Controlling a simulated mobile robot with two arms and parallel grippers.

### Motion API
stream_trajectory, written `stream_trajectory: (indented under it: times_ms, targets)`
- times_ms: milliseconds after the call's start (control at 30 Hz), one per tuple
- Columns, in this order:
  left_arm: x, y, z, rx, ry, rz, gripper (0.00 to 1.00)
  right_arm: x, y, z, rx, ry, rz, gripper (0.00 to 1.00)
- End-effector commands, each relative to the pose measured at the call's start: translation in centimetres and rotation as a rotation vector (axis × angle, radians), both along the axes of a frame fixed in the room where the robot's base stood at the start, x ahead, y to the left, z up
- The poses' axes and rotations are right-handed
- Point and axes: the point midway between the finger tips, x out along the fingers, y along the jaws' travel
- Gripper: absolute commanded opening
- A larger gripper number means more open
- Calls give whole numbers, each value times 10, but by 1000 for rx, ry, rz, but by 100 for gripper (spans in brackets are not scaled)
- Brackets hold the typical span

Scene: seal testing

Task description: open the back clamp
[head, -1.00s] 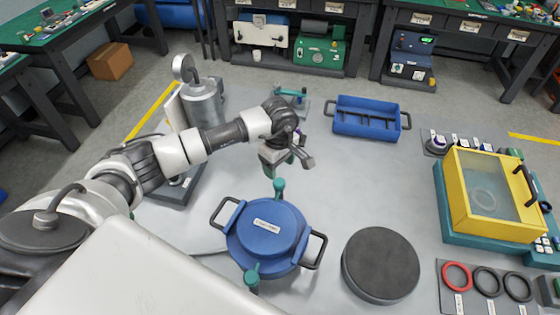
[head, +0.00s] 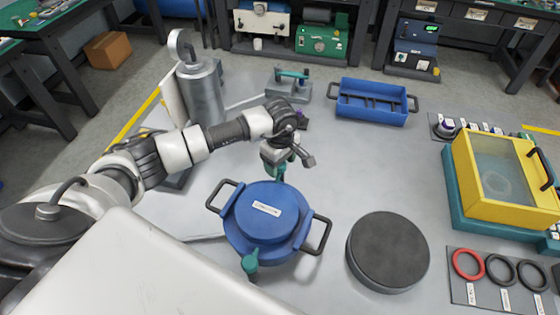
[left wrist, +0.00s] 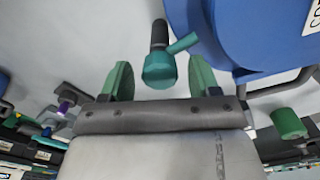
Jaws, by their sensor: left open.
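The blue lidded vessel (head: 268,212) stands on the grey table with a black handle on either side. The teal back clamp (head: 281,174) is at its far edge, partly hidden by my left gripper in the head view. The teal front clamp (head: 250,263) is at its near edge. My left gripper (head: 282,163) is open and points down over the back clamp. In the left wrist view, the back clamp's teal knob (left wrist: 160,70) shows between the two green fingers, apart from both. My right gripper is not in view.
A dark round disc (head: 388,250) lies right of the vessel. A blue tray (head: 371,90) is behind. A yellow-framed box (head: 467,175) and rings, one red (head: 468,264), are at the right. A metal cylinder (head: 202,95) stands behind my left arm.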

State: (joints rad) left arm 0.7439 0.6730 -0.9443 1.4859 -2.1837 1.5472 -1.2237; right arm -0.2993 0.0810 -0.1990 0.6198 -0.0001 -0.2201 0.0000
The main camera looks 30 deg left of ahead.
Motion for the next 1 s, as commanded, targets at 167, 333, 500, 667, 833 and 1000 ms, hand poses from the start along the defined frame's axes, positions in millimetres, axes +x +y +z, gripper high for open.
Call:
stream_trajectory:
  times_ms: [167, 333, 500, 667, 833, 1000]
  targets:
    - [0, 0, 0, 0, 0, 61, 62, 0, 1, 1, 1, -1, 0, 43]
    - [0, 0, 1, 0, 0, 310, 62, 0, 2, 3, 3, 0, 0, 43]
    - [0, 0, 1, 0, 0, 562, 62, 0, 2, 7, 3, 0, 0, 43]
    - [0, 0, 0, 1, 0, 689, 62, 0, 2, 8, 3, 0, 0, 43]
    - [0, 0, 0, 1, 0, 702, 62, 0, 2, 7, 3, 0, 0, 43]
    - [0, 0, 0, 0, 0, 700, 43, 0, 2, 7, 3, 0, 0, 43]
